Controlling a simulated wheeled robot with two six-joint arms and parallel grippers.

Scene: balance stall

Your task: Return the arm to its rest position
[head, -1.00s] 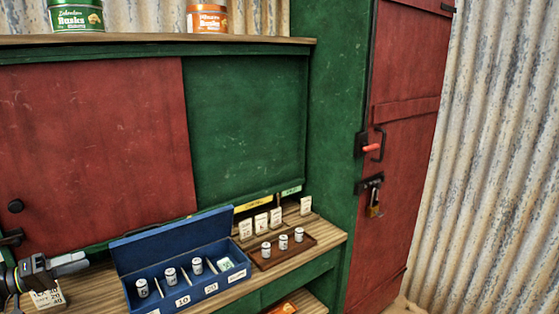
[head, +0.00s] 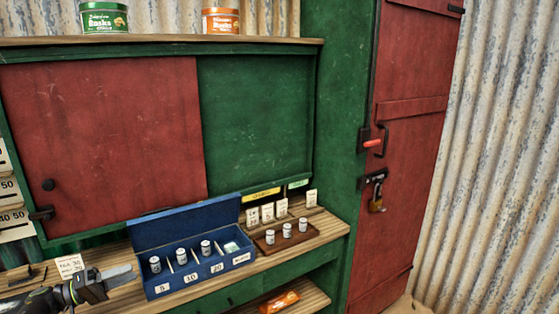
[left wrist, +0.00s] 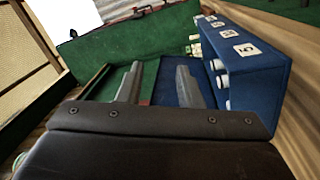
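My left gripper (head: 122,275) is at the lower left of the head view, over the counter's front, just left of the blue cash box. In the left wrist view its two fingers (left wrist: 160,85) stand apart with nothing between them. The blue cash box (head: 205,279) stands open on the counter, its lid up at the back. It also shows at the right of the left wrist view (left wrist: 262,75). Rolled white pieces stand in several compartments, and a pale pad lies in the right one. My right gripper is not in view.
A small price card (head: 70,266) stands behind the gripper. An orange packet (head: 279,302) lies on the lower shelf. The red door (head: 408,150) is padlocked. Two tins (head: 104,18) stand above.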

